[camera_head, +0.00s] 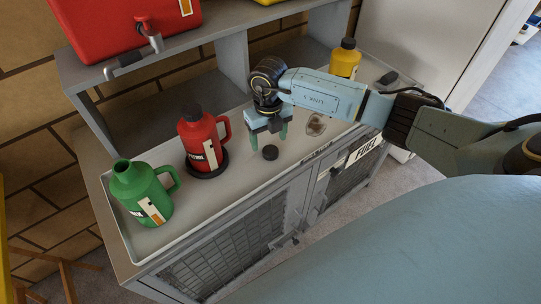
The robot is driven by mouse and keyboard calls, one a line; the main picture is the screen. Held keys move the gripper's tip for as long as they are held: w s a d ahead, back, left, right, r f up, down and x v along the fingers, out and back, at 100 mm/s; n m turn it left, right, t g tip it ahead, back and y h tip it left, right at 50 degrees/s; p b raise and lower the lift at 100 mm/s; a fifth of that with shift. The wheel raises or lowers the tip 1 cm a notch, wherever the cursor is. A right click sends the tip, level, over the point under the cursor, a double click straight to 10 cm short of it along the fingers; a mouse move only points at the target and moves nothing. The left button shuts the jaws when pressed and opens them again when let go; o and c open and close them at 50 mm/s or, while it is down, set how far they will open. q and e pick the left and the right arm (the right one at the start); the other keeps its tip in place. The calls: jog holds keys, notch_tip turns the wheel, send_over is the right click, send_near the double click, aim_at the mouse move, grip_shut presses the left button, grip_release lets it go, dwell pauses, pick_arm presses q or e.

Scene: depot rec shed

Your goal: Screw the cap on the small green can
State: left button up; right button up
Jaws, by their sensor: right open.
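The small green can (140,194) stands upright at the left end of the cabinet top, its neck open and uncapped, its handle on the right side. A small black cap (270,153) lies on the cabinet top, right of the red can. My right gripper (268,138) points down just behind and above the cap. Its fingers are apart and straddle the cap's area in the picture; I cannot tell whether they touch it. The gripper holds nothing visible. My left gripper is not in view.
A capped red can (201,143) on a dark round base stands between the green can and my gripper. A yellow can (345,60) stands behind my arm. A shelf (205,31) with a large red container (125,22) overhangs the back. The cabinet top (205,207) is clear in front.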

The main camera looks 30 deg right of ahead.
aim_at(273, 151)
jog(key=shift+r, duration=0.1)
jog(key=shift+f+b, duration=0.4)
jog(key=shift+f, duration=0.1)
jog(key=f+b, duration=0.1)
jog(key=f, duration=0.1)
jog(key=f+b, duration=0.2)
jog(key=shift+d+b, duration=0.3)
jog(key=shift+d, duration=0.1)
jog(key=shift+d+f, duration=0.15)
jog(key=shift+f, duration=0.15)
jog(key=shift+d, duration=0.1)
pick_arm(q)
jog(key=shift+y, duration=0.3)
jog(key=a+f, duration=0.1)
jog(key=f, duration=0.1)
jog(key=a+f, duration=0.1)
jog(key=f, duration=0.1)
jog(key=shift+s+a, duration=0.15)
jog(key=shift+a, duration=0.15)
pick_arm(e)
jog(key=c, duration=1)
